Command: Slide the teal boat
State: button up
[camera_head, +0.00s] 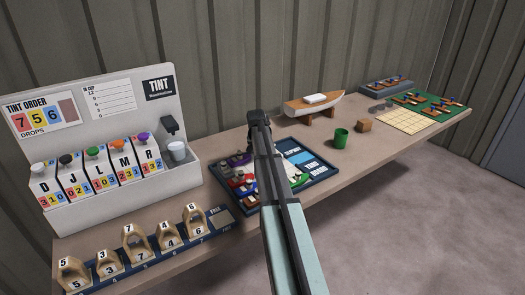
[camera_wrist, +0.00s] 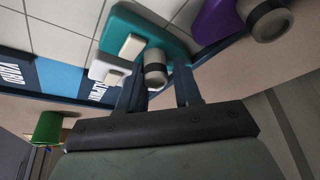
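The teal boat (camera_wrist: 128,34) is a flat teal piece in the wrist view, with a cream block on it and a grey round knob (camera_wrist: 155,72) at its near end. My gripper (camera_wrist: 158,88) is open, its two dark fingers apart on either side of the knob. A narrow gap seems to show on each side; I cannot tell whether either finger touches. In the head view my arm crosses the dark-blue-rimmed harbour board (camera_head: 325,172), and I cannot make out the teal boat or the fingertips there.
A purple boat (camera_wrist: 217,22) with a grey knob lies right of the teal one; a white block (camera_wrist: 108,70) is close left. A green cup (camera_head: 341,138), wooden cube (camera_head: 364,126) and model boat (camera_head: 314,104) stand beyond the board. The tint station (camera_head: 110,140) is left.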

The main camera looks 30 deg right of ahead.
jog(key=o, duration=0.4)
jog(key=shift+c, duration=0.2)
jog(key=shift+r, duration=0.1)
jog(key=v, duration=1.3)
jog(key=shift+r, duration=0.3)
